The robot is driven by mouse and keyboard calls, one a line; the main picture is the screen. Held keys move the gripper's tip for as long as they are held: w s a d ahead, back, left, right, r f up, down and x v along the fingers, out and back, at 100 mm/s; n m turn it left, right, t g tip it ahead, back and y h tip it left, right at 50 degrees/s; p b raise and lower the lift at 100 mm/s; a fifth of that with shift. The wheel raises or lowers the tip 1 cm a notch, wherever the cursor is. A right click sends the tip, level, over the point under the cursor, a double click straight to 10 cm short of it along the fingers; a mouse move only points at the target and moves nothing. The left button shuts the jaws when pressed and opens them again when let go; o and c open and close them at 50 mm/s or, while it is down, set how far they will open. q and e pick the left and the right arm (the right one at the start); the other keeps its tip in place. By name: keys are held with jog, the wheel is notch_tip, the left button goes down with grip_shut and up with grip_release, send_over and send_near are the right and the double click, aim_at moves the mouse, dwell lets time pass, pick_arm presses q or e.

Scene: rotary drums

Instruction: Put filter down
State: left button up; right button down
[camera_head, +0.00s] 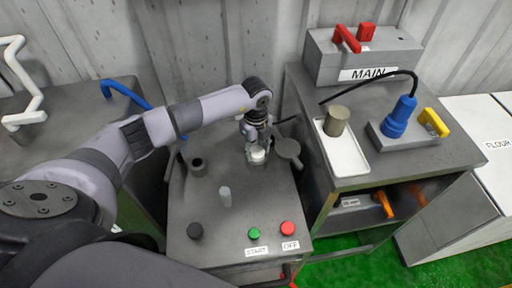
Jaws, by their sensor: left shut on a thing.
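My left gripper (257,140) is over the back right part of the grey drum bench (255,205), pointing down. It is shut on a small pale piece, seemingly the filter (258,156), whose upper part the fingers hide. A round grey lid-like part (288,149) is just right of the gripper. I cannot tell whether the filter touches the surface below it. My right gripper is not in view.
The bench has a dark open cylinder (198,166), a grey peg (225,196), a black knob (195,231), a green START button (254,233) and a red OFF button (288,228). At right, a white tray (347,158) holds an olive cylinder (336,120) beside a blue plug (400,117).

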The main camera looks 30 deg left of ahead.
aim_at(256, 151)
pick_arm(q)
jog(key=o, duration=1.2)
jog(key=shift+o, duration=0.2)
notch_tip(256, 151, up, 12)
jog(key=b, duration=0.1)
dwell(0.3)
